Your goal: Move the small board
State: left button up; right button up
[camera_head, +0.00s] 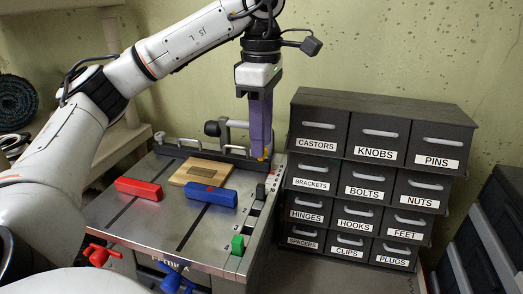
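The small board (184,178) is a light wooden piece lying flat on the grey metal top of a bench machine (130,209), toward the back. A blue bar lies just in front of its right side. My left gripper (261,154) points straight down with long purple fingers. It is at the back right of the machine top, to the right of the board and apart from it. The fingers overlap in this view, so their gap is hidden. A small orange-yellow bit shows at their tips. My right gripper is out of the picture.
A red bar (138,187) and the blue bar (212,195) lie on the machine top. A black fence (205,153) runs along the back. A green block (238,245) sits at the right edge. A dark labelled drawer cabinet (375,180) stands close on the right.

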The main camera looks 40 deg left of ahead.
aim_at(195, 170)
jog(key=k, duration=1)
